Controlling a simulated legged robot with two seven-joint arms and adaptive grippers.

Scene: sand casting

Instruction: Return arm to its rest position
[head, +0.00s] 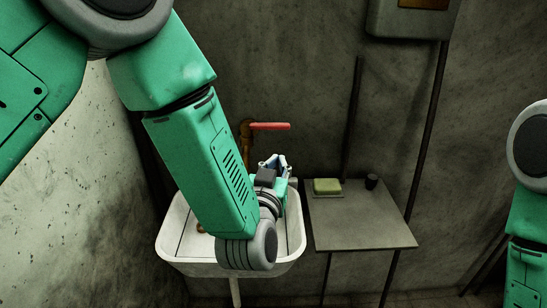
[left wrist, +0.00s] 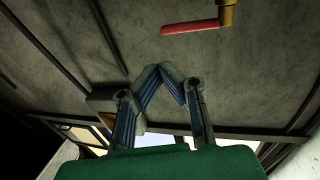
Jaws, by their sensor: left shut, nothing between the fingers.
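My left arm is green with grey joints and reaches down from the upper left over the white sink in the head view. My left gripper (head: 275,163) is above the back right part of the sink, just below the red tap handle (head: 270,126) in the picture. In the left wrist view, the fingers of the left gripper (left wrist: 160,76) meet at the tips with nothing between them. Only part of my right arm shows at the right edge of the head view; its gripper is out of view.
The white sink (head: 297,235) is partly hidden by my left arm. A grey table (head: 360,225) stands right of it, with a green block (head: 327,186) and a dark cup-like object (head: 371,181) at the back. A brass tap (head: 247,130) and dark pipes are on the wall.

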